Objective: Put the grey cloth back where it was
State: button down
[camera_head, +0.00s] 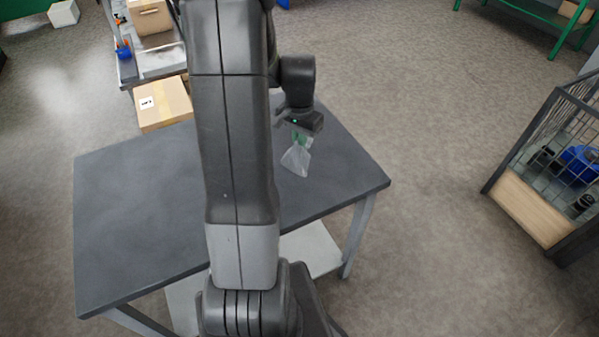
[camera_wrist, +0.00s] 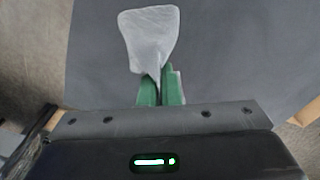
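The grey cloth (camera_head: 296,160) hangs from my gripper (camera_head: 301,136) over the right part of the dark grey table (camera_head: 130,220). In the wrist view the cloth (camera_wrist: 150,36) spreads out pale and wrinkled beyond the green fingers of my gripper (camera_wrist: 160,85). The fingers are close together, with a pinched neck of cloth between their tips. The table top fills most of the wrist view behind the cloth. I cannot tell whether the cloth's lower edge touches the table.
A cardboard box (camera_head: 163,103) stands behind the table's far edge. A second bench (camera_head: 158,62) with another box (camera_head: 150,17) is farther back. A wire-sided crate (camera_head: 530,205) with blue items stands on the floor at right. The table's visible top is otherwise bare.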

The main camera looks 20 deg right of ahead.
jog(key=shift+f, duration=1.65)
jog(key=c, duration=0.9)
grip_release()
notch_tip(320, 180, up, 14)
jog(key=shift+f, duration=0.1)
jog(key=shift+f, duration=0.15)
